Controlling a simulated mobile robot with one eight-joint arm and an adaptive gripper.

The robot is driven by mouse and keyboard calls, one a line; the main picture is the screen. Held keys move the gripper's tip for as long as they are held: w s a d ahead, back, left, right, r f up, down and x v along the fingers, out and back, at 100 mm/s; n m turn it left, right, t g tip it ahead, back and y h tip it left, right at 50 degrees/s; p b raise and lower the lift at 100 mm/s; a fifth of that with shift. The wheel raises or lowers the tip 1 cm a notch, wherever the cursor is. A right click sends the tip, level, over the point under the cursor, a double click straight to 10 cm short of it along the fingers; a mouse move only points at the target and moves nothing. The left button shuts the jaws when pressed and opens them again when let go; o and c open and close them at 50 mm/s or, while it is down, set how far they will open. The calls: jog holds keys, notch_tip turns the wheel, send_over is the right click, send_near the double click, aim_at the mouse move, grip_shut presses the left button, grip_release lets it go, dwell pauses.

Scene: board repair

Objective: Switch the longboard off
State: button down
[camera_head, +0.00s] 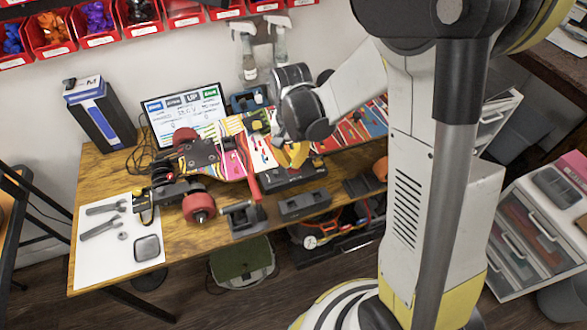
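The longboard (236,156) lies upside down across the wooden table, its underside covered in bright multicoloured graphics. Its black truck at the left end carries two red wheels, a far one (185,136) and a near one (199,207). My arm reaches in from the right, and my gripper (291,158) hangs over the middle of the board. The wrist and gripper hide part of the deck there. I cannot tell whether the fingers touch the board or are open. No switch can be made out at this size.
The wooden table (105,176) also holds a lit monitor (186,113), a blue-and-black box (103,115) and a white mat (92,262) with wrenches. A black vise-like stand (242,218) is at the front edge. Red bins (49,35) line the wall. A drawer unit (535,235) stands right.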

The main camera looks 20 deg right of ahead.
aim_at(292, 170)
jog(key=shift+f+b, duration=1.1)
jog(key=shift+f, duration=0.2)
dwell(0.4)
jog(key=shift+r, duration=0.1)
jog(key=shift+r+p, duration=2.55)
jog(key=shift+r, duration=0.9)
jog(key=shift+r, duration=0.15)
jog(key=s+r+n+t+b, duration=0.2)
jog(key=s+r+n+t, duration=0.4)
jog(key=s+r, duration=0.6)
jog(key=shift+s+r+t, duration=0.4)
jog(key=shift+t, duration=0.1)
